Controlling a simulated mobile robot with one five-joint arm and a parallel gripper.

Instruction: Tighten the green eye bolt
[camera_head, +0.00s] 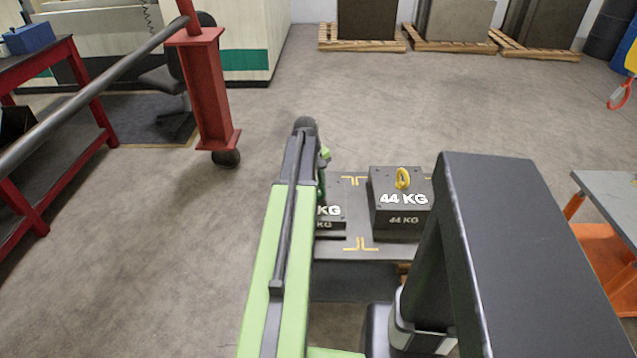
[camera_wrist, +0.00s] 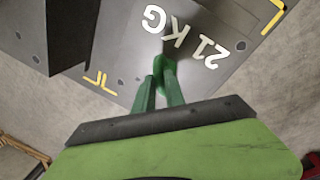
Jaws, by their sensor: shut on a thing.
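My gripper (camera_head: 322,185) is mostly hidden there behind the arm.
A taller 44 KG block (camera_head: 402,210) with a yellow eye bolt (camera_head: 403,178) stands close to the right on the same dark plate (camera_head: 360,248). A red post (camera_head: 208,95) on a wheel stands at left. A grey-topped orange table (camera_head: 612,195) is at right.

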